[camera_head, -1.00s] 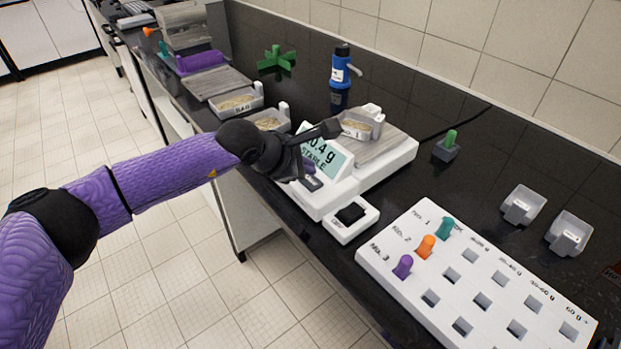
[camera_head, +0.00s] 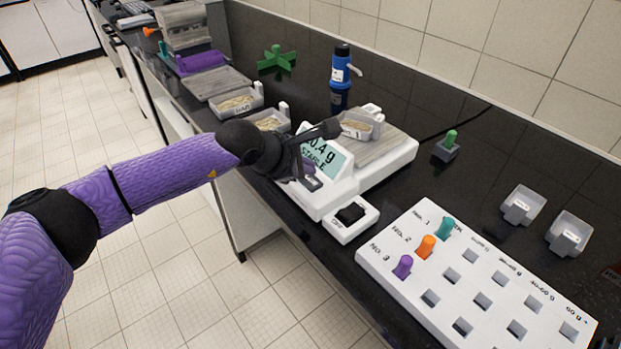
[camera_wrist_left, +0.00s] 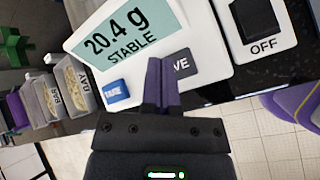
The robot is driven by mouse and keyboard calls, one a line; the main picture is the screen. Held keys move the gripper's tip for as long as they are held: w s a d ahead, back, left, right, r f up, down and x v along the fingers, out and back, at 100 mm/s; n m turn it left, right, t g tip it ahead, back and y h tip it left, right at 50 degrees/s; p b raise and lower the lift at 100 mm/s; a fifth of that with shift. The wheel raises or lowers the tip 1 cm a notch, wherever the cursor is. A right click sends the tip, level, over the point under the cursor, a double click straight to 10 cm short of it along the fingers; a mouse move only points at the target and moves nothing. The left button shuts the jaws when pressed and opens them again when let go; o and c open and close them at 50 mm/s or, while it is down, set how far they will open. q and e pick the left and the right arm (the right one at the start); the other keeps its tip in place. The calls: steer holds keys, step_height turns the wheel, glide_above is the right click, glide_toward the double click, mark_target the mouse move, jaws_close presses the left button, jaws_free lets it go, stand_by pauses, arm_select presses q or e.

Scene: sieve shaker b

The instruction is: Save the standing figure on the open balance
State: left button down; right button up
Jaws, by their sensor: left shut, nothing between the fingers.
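The white balance (camera_head: 400,155) stands on the dark bench with a tray of grain (camera_head: 354,127) on its pan. Its display (camera_head: 325,152) is partly hidden by my arm in the head view; the display in the wrist view (camera_wrist_left: 122,35) reads 20.4 g STABLE. A dark key ending in "VE" (camera_wrist_left: 182,64) lies beside my left fingertips, its first letters hidden by them. A blue key (camera_wrist_left: 116,91) is to its left. My left gripper (camera_head: 306,169) is shut and empty, its purple fingers (camera_wrist_left: 160,75) over the balance front. Contact with the dark key cannot be told.
A white box with a black switch marked OFF (camera_head: 350,214) stands in front of the balance. A white peg board (camera_head: 400,292) with teal, orange and purple pegs is at the right. Two grain trays (camera_head: 238,103) (camera_head: 268,122) stand left of the balance. A blue bottle (camera_head: 340,75) stands behind.

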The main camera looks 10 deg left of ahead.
mark_target(306, 182)
arm_select(q)
steer(key=shift+f, duration=0.15)
steer(key=shift+f+b, duration=0.3)
steer(key=shift+b, duration=0.05)
steer(key=shift+f+b, duration=0.35)
steer(key=shift+f, duration=0.1)
stand_by(0.7)
steer(key=shift+r+p, duration=0.6)
steer(key=shift+r, duration=0.3)
steer(key=shift+r+p, duration=1.65)
steer(key=shift+r, duration=0.95)
steer(key=shift+f, duration=0.1)
